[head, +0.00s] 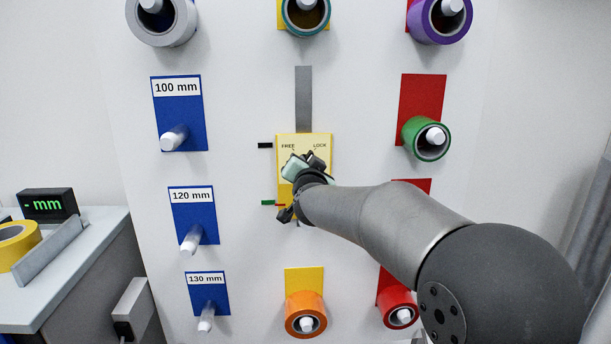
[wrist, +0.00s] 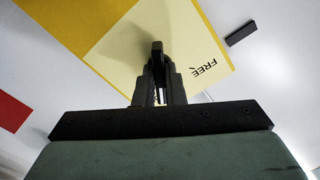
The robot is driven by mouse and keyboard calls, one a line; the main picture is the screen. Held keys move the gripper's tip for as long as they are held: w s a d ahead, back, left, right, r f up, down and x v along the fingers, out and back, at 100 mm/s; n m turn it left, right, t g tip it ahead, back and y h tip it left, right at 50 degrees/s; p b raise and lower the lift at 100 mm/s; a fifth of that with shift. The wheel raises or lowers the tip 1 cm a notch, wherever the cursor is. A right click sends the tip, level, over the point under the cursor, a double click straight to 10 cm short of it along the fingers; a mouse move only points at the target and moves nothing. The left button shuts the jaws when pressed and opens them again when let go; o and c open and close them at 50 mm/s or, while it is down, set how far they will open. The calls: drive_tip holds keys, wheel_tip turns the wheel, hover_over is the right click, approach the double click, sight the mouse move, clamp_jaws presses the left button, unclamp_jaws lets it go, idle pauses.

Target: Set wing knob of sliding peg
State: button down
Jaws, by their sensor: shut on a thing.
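The sliding peg's yellow block (head: 318,143) sits on the white panel, with FREE printed at its left and LOCK at its right. A grey vertical slot (head: 303,98) runs up above it. My gripper (wrist: 159,82) is in front of the yellow block, its fingers close together on the dark wing knob (wrist: 157,48). In the head view my wrist and arm hide the knob and the lower part of the block. In the wrist view the FREE label is right of the fingers; LOCK is out of sight. Which mark the knob points to cannot be told.
Black (head: 265,145) and green (head: 268,203) marks lie left of the block. Blue-plated pegs labelled 100 mm (head: 177,88), 120 mm and 130 mm stand at left. Tape rolls, such as the green roll (head: 413,143), hang at right, above and below. A display (head: 48,205) stands on the left bench.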

drive_tip(key=shift+m+b, duration=0.65)
drive_tip(key=shift+m, duration=0.45)
drive_tip(key=c, duration=1.5)
unclamp_jaws()
drive_tip(key=s+d, duration=0.2)
drive_tip(key=s, duration=1.5)
drive_tip(key=shift+d+p, duration=0.3)
drive_tip(key=shift+s, duration=0.1)
